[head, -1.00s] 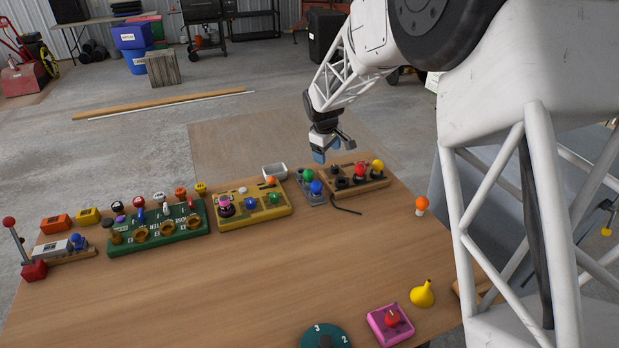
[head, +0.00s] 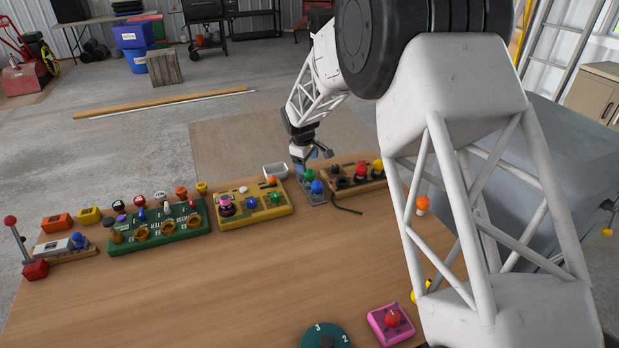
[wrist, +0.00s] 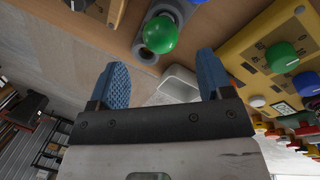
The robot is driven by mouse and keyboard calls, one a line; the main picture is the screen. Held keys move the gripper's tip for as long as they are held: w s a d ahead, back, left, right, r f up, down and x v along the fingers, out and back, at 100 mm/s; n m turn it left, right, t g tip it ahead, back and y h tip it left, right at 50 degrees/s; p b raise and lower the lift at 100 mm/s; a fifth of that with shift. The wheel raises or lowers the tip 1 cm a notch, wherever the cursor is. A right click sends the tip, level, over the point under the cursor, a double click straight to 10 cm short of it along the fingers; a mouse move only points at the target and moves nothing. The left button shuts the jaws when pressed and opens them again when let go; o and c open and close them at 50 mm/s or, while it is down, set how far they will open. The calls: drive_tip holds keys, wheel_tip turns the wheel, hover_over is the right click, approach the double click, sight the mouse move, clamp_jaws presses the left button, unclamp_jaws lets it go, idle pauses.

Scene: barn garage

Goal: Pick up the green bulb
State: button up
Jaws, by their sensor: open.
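My gripper (head: 312,158) is just behind and above the green bulb in the head view. In the wrist view my gripper (wrist: 161,67) is open, with its two blue fingers apart and nothing between them. The green bulb (wrist: 160,36) lies beyond the fingertips, roughly centred across the gap. The blue bulb (wrist: 177,8) is farther off, cut by the top edge.
A small grey bin (head: 275,171) is close by at the table's back edge. The table's middle is clear.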

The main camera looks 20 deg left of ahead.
sight(308, 170)
drive_tip(key=shift+x, duration=0.75)
drive_tip(key=shift+f, duration=0.1)
drive_tip(key=shift+x, duration=2.55)
drive_tip(key=shift+s, duration=0.1)
drive_tip(key=shift+c, duration=0.3)
drive_tip(key=c, duration=0.9)
